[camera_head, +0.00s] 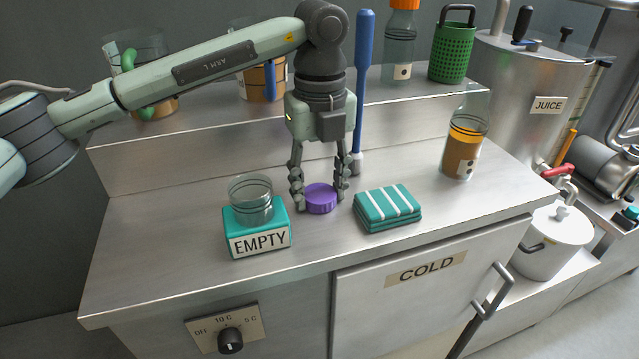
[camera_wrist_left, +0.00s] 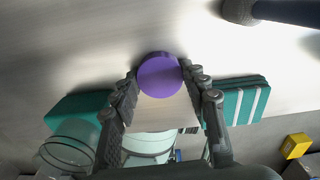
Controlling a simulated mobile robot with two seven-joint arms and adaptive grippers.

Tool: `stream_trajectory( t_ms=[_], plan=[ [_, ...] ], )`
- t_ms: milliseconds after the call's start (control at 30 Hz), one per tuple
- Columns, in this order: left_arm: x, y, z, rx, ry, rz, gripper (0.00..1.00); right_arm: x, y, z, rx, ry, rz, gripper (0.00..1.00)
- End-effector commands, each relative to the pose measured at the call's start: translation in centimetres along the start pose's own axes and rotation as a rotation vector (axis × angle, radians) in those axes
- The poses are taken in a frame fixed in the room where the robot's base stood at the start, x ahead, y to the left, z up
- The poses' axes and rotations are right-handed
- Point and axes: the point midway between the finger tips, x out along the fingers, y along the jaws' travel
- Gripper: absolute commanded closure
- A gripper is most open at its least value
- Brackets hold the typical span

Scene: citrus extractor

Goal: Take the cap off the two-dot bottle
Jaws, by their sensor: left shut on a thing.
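The two-dot bottle (camera_head: 463,145) stands at the right end of the steel counter. It holds orange juice, has a pale label with dark dots, and no cap shows on its top. A purple cap (camera_head: 320,198) is at the middle of the counter, on or just above the surface. My left gripper (camera_head: 321,192) points down with its fingers on either side of this cap, shut on it. In the left wrist view the purple cap (camera_wrist_left: 160,75) sits between the fingertips. My right gripper is not in view.
A clear jar (camera_head: 251,200) stands in a teal EMPTY holder (camera_head: 258,238) left of the gripper. A folded striped teal cloth (camera_head: 387,208) lies close on the right. A blue-handled tool (camera_head: 363,80) stands behind. The back shelf holds an orange-capped bottle (camera_head: 399,45) and a green basket (camera_head: 452,52).

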Motion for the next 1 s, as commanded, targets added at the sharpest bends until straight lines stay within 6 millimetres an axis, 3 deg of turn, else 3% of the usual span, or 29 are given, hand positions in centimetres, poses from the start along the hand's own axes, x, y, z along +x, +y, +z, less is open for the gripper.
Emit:
stream_trajectory(
  t_ms=[367, 400, 533, 900, 1000],
  plan=[
    [0.2, 0.0, 0.0, 0.0, -0.001, -0.001, 0.9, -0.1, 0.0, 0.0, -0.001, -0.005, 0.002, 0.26],
    [0.2, 0.0, 0.0, 0.0, -0.001, -0.001, 0.52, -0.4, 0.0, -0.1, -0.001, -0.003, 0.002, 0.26],
    [0.1, 0.0, 0.0, 0.0, -0.001, -0.001, 0.36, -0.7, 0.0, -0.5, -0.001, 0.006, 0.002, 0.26],
    [-0.2, 0.0, 0.0, 0.0, -0.001, -0.002, 0.35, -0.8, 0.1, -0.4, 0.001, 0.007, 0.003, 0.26],
    [-1.2, -0.1, 0.1, 0.0, -0.003, -0.004, 0.35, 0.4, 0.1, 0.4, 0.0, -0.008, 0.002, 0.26]
  ],
)
